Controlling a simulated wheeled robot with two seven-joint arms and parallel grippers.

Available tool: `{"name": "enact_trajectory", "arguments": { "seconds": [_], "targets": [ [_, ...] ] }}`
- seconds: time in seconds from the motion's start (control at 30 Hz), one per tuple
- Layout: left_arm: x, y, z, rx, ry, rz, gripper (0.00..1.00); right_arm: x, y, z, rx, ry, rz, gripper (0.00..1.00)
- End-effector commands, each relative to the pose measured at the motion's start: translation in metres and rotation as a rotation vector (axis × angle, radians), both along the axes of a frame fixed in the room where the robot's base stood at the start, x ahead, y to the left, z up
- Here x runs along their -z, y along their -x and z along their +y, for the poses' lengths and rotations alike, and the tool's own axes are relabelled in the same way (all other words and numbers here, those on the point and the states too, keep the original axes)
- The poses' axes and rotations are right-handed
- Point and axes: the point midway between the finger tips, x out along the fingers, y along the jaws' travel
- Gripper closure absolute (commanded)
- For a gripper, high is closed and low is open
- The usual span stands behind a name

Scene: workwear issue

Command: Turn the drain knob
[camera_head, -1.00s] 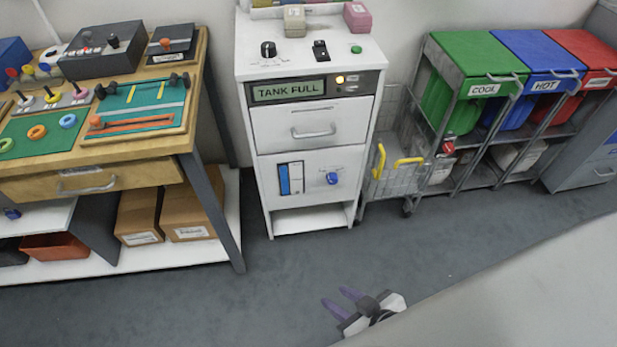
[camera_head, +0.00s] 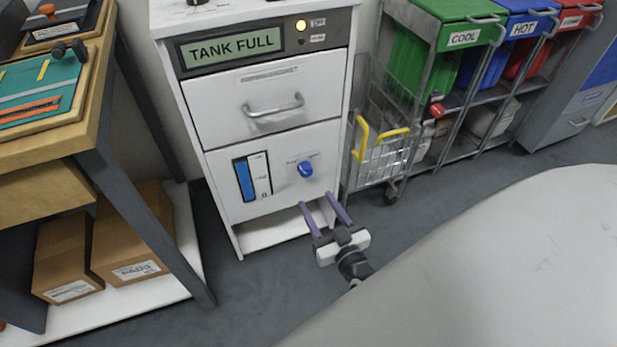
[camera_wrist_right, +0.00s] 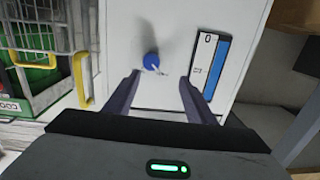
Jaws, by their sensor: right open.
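The blue drain knob (camera_head: 305,169) is on the lower front panel of the white cabinet (camera_head: 222,128), right of a blue level gauge (camera_head: 252,176). A display (camera_head: 230,46) above reads TANK FULL, with a lit amber lamp beside it. My right gripper (camera_head: 325,205) is open and empty, its two purple fingers pointing at the cabinet just below the knob. In the right wrist view the knob (camera_wrist_right: 151,61) shows ahead of and between the open fingers (camera_wrist_right: 158,88), apart from them. My left gripper is not in view.
A wire cart (camera_head: 380,150) with yellow handles stands right of the cabinet, before the green COOL bin (camera_head: 425,65). A wooden workbench (camera_head: 100,100) with boxes below is at left. A large pale surface (camera_head: 500,270) fills the lower right.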

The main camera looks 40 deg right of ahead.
Motion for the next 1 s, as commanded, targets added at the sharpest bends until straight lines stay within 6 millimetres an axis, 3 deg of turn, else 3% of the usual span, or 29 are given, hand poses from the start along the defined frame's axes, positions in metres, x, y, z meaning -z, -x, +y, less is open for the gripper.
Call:
{"name": "enact_trajectory", "arguments": {
  "seconds": [0.03,0.23,0.7,1.0],
  "targets": [
    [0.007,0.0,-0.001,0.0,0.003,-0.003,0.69,0.008,-0.002,-0.008,0.023,0.008,-0.016,0.5],
    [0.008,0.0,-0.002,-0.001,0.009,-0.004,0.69,0.005,-0.017,-0.02,0.051,0.019,-0.038,0.5],
    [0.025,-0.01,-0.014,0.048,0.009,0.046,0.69,0.006,-0.093,-0.037,0.049,0.018,-0.035,0.5],
    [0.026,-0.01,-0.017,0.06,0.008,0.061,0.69,0.004,-0.104,-0.04,0.048,0.017,-0.033,0.5]
  ]
}}
